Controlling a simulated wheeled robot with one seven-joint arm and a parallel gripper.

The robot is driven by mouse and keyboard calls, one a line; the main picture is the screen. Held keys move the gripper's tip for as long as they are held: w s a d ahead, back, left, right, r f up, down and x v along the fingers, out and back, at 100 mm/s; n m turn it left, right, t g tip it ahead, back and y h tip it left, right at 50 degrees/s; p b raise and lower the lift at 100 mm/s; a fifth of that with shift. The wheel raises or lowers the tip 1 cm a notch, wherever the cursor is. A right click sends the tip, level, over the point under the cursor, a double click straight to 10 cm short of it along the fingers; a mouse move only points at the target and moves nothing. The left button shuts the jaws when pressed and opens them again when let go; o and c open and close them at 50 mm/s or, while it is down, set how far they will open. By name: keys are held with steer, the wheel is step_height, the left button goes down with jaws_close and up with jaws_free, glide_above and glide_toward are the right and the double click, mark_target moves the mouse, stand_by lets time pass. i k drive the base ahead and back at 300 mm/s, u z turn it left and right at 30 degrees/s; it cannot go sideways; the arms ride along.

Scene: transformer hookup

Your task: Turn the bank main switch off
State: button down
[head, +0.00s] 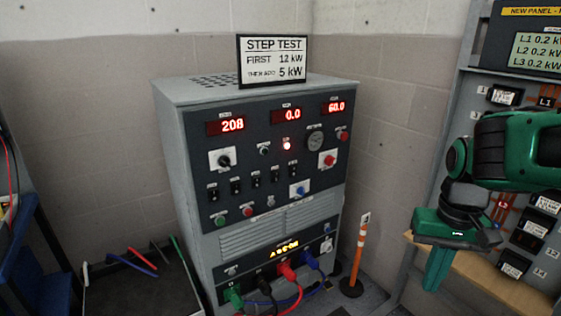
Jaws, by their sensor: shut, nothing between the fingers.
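The grey load bank cabinet (170,130) stands in the middle with a dark control panel. Its red displays read 208, 0.0 and 60.0. A black rotary knob (223,160) on a white plate is at the upper left, a red rotary knob (328,159) at the right, and a blue one (298,190) lower down. Several small toggles (236,186) sit between them. The labels are too small to tell which is the main switch. My green gripper (436,272) is shut and empty, right of the cabinet and apart from it.
A STEP TEST sign (273,60) stands on the cabinet. Green, black, red and blue cables plug in at its base. An orange-and-white post (358,250) stands at its right. A wooden shelf (485,268) and a wiring panel (480,100) are at the right. Loose leads lie at lower left.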

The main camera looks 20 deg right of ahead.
mark_target(330, 160)
steer(key=k, duration=1.3)
steer(key=u, duration=0.2)
steer(key=i, duration=1.85)
steer(key=z, duration=0.85)
